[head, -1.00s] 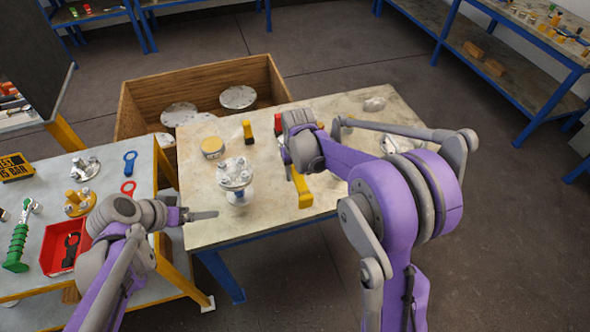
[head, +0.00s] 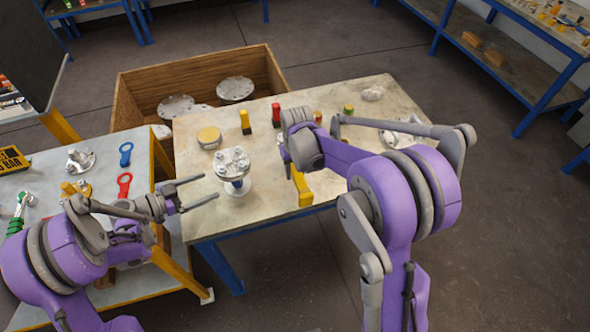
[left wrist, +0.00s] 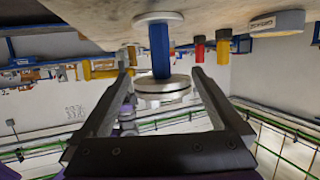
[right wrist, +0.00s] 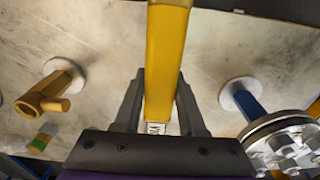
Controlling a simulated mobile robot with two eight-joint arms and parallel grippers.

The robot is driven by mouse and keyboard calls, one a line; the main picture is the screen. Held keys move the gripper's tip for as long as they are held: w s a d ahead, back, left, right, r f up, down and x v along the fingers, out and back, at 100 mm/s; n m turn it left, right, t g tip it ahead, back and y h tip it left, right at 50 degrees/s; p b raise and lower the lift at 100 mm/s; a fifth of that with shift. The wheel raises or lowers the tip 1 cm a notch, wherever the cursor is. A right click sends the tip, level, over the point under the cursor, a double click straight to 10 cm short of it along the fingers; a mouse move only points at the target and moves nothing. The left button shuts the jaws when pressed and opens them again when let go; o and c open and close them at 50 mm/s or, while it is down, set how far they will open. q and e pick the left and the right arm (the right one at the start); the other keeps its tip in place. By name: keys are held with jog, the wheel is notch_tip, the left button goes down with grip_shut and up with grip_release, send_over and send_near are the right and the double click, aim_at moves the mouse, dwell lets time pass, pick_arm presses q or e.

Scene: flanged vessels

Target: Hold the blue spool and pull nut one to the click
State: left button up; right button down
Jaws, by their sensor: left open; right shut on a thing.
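The blue spool (head: 236,186) stands upright on the pale table, with a metal flange carrying several nuts (head: 233,163) on top. I cannot tell which is nut one. My left gripper (head: 210,187) is open and empty, left of the spool, its fingers pointing at it. In the left wrist view the spool's blue stem (left wrist: 160,50) shows upside down, beyond and between the open fingers. My right gripper (right wrist: 160,108) is shut on a yellow handle (right wrist: 167,55), a yellow bar in the head view (head: 304,190). My right arm hides the rest of it. The spool is right of this gripper in the right wrist view (right wrist: 248,106).
A yellow-topped round piece (head: 208,136), a yellow-handled piece (head: 245,121) and a red one (head: 276,114) stand behind the spool. A wooden crate (head: 130,105) is behind the table. A side table (head: 140,142) at left holds blue and red rings. The table's front left is clear.

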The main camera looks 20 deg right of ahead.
pick_arm(q)
send_over(231, 188)
notch_tip(231, 188, down, 3)
jog(key=shift+r, duration=0.15)
jog(key=shift+w+d+b, duration=0.25)
jog(key=shift+d+b, duration=0.05)
jog(key=shift+d, duration=0.4)
jog(key=shift+c, duration=0.3)
grip_shut()
dwell(0.7)
